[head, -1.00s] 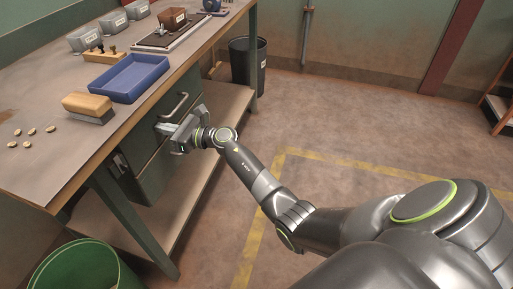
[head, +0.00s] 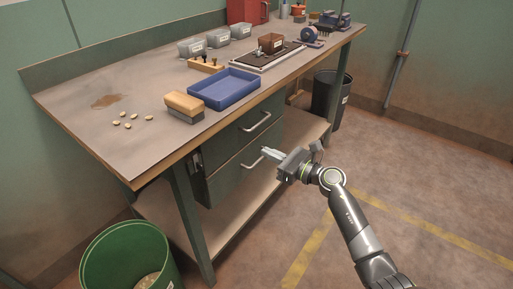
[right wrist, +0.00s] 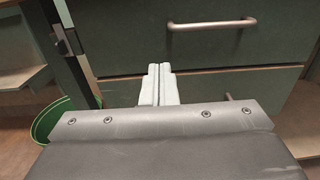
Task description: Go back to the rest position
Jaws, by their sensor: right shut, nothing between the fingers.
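My right gripper (head: 268,154) is in front of the green drawer unit under the workbench, near the handle of the lower drawer (head: 228,178). Its fingers are together with nothing between them. In the right wrist view the closed fingers (right wrist: 158,84) point at the drawer fronts, below the upper drawer's handle (right wrist: 213,24). Part of the lower handle shows behind the gripper body. I cannot tell whether the fingers touch the drawer. Both drawers look shut. My left gripper is not in view.
The workbench (head: 75,118) holds a blue tray (head: 222,103), a brush (head: 184,117), several nuts and grey bins (head: 192,48). A green bucket (head: 100,243) stands at lower left and a dark bin (head: 322,98) beyond the bench. The floor at right is clear.

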